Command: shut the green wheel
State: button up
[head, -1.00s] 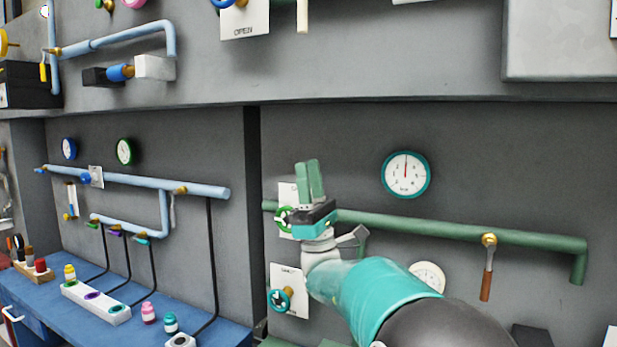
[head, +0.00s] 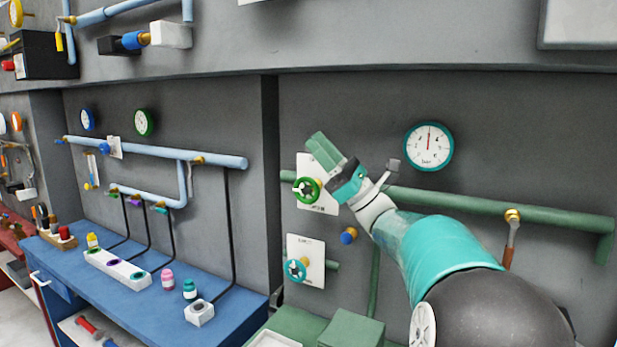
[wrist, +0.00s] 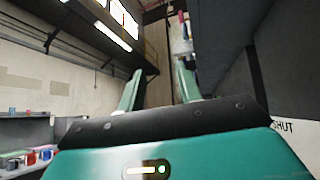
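The green wheel (head: 308,190) is a small round handwheel on a white plate (head: 328,206) on the grey wall, at the left part of the green pipe. My gripper (head: 324,148) is above and slightly right of the wheel in the head view, tilted up to the left, in front of the plate's top. In the wrist view my gripper (wrist: 160,82) has its two green fingers apart with nothing between them. The wheel does not show in the wrist view. I cannot tell the depth gap between fingers and wheel.
A teal wheel (head: 297,268) on another white plate sits below. The green pipe (head: 460,204) runs right, under a teal-rimmed gauge (head: 428,146). A blue bench (head: 150,285) stands at left, a green box (head: 350,328) below.

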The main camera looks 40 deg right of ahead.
jog(key=d+f+m+g+h, duration=0.3)
jog(key=d+f+h, duration=0.3)
jog(key=m+g+h, duration=0.2)
jog(key=g+h, duration=0.1)
jog(key=h, duration=0.1)
send_near(315, 181)
jog(key=x, duration=1.2)
jog(key=shift+w, duration=0.2)
grip_shut()
